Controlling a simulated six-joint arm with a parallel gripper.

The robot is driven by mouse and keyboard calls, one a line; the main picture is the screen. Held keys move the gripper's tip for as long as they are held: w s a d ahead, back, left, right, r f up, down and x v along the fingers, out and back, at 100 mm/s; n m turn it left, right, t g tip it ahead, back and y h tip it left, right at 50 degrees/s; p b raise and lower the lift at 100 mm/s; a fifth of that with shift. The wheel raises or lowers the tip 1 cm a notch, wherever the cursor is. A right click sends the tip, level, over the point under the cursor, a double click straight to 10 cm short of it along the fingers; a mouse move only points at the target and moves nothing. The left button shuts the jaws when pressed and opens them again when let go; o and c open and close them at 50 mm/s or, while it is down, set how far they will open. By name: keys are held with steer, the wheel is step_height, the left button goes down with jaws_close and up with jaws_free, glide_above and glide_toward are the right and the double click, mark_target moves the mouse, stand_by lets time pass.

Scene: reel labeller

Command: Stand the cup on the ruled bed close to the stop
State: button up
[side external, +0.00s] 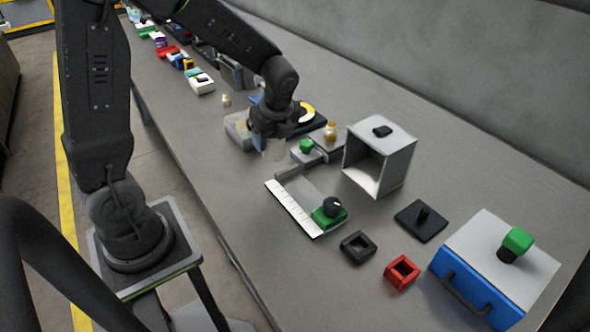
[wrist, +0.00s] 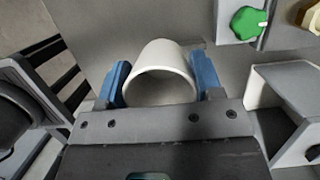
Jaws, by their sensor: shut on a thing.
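My gripper (side external: 268,148) is shut on a pale cup (side external: 275,151), held above the table. In the wrist view the cup (wrist: 160,68) sits between the two blue fingers of my gripper (wrist: 163,82), its round open end facing the camera. The ruled bed (side external: 312,193) lies in front and to the right of my gripper in the side view, with a white ruled strip (side external: 293,207) along its near edge. A low grey bar, perhaps the stop (side external: 289,173), runs along its far-left end. A green block with a black knob (side external: 331,210) is at its right end.
A grey open-fronted box (side external: 380,150) stands right of the bed. A green-knobbed fixture (side external: 306,148) and a gold piece (side external: 330,131) are behind the bed. A black frame (side external: 358,246), red frame (side external: 402,272) and blue box (side external: 475,285) are further right.

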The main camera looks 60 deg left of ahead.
steer(key=w+d+f, duration=0.2)
steer(key=d, duration=0.1)
steer(key=w+d+f, duration=0.1)
steer(key=shift+d+f, duration=0.2)
steer(key=shift+d, duration=0.15)
steer(key=shift+f, duration=1.95)
steer(key=shift+f, duration=0.15)
steer(key=o, duration=0.9)
